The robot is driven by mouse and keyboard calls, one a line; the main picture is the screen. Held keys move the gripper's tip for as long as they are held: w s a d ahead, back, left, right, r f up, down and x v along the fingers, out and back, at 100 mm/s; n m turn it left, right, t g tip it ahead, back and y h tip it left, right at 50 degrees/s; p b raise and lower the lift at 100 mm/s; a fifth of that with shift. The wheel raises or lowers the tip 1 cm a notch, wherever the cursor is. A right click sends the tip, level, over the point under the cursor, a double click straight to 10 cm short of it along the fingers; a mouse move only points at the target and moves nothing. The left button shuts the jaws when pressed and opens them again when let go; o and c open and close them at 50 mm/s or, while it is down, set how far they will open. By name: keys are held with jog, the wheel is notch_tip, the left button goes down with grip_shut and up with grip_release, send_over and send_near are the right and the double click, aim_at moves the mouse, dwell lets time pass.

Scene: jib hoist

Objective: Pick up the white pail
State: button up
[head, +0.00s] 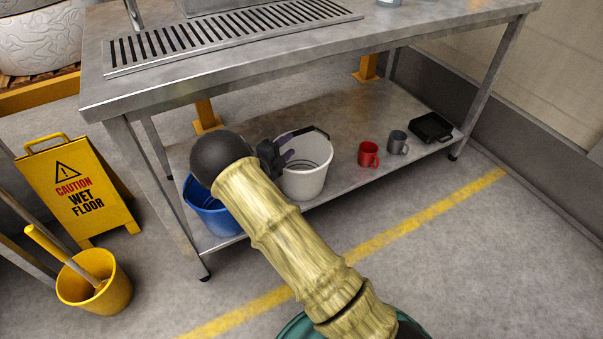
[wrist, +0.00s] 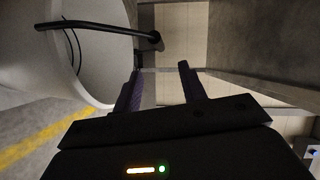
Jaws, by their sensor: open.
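The white pail (head: 305,180) stands upright on the lower shelf of the steel table, beside a blue bucket. In the wrist view the pail (wrist: 90,60) fills the upper left, its mouth facing the camera side. Its dark handle (wrist: 95,24) crosses the mouth and ends at a knob beyond the rim. My gripper (head: 284,148) is at the pail's left upper rim, open and empty. My arm hides part of the blue bucket.
The blue bucket (head: 205,212) stands left of the pail. A red mug (head: 368,154), a grey mug (head: 397,143) and a black tray (head: 431,128) stand right. The tabletop (head: 230,65) overhangs the shelf. A yellow sign (head: 75,190) and yellow bucket (head: 97,290) stand left.

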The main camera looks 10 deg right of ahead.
aim_at(302, 132)
jog(key=shift+b+x, duration=0.65)
jog(key=shift+x, duration=1.35)
jog(key=shift+w, duration=0.1)
jog(key=b+x, duration=0.3)
jog(key=x, duration=0.2)
jog(key=shift+w+a+f+b, duration=0.15)
jog(key=shift+w+b, duration=0.1)
jog(key=shift+b, duration=0.15)
grip_shut()
